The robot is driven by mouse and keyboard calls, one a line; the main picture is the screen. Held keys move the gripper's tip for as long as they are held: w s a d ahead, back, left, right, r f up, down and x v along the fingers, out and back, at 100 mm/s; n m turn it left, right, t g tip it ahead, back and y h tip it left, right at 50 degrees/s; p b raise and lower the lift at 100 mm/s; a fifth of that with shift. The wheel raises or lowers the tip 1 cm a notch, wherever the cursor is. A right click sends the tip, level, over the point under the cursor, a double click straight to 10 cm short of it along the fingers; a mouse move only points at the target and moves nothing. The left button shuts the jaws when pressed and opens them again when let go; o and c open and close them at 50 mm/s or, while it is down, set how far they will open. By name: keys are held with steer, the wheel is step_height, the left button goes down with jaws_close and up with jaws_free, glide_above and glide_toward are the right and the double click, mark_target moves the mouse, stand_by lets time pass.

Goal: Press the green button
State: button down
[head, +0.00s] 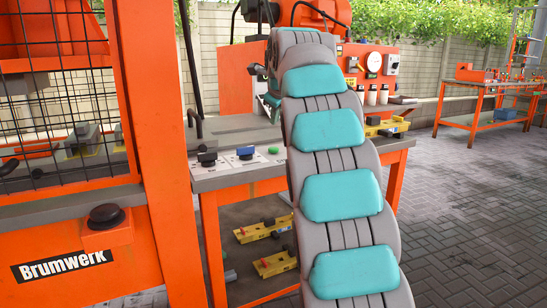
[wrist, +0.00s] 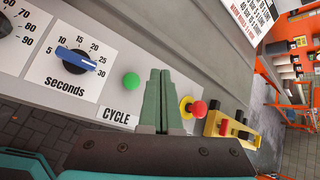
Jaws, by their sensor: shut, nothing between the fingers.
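The green button (wrist: 131,80) is a small round dome on a pale panel, left of my gripper in the wrist view, above the CYCLE label (wrist: 115,115). In the head view a small green dot (head: 273,150) shows on the bench-top panel, just left of my arm. My gripper (wrist: 160,73) is shut and empty. Its green fingertips show just right of the button, with a visible gap between them in the picture. I cannot tell their height above the panel.
A blue Seconds dial (wrist: 76,59) is left of the button. A red mushroom knob (wrist: 197,108) on a yellow base sits right of my fingers, beside a yellow block (wrist: 230,130). An orange caged machine (head: 165,150) stands left of the bench.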

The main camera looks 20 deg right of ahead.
mark_target(275, 149)
step_height(275, 149, down, 3)
steer(key=shift+f+b, duration=0.1)
steer(key=shift+b, duration=1.15)
steer(key=shift+f+b, duration=0.45)
steer(key=shift+f, duration=0.7)
steer(key=shift+f, duration=0.35)
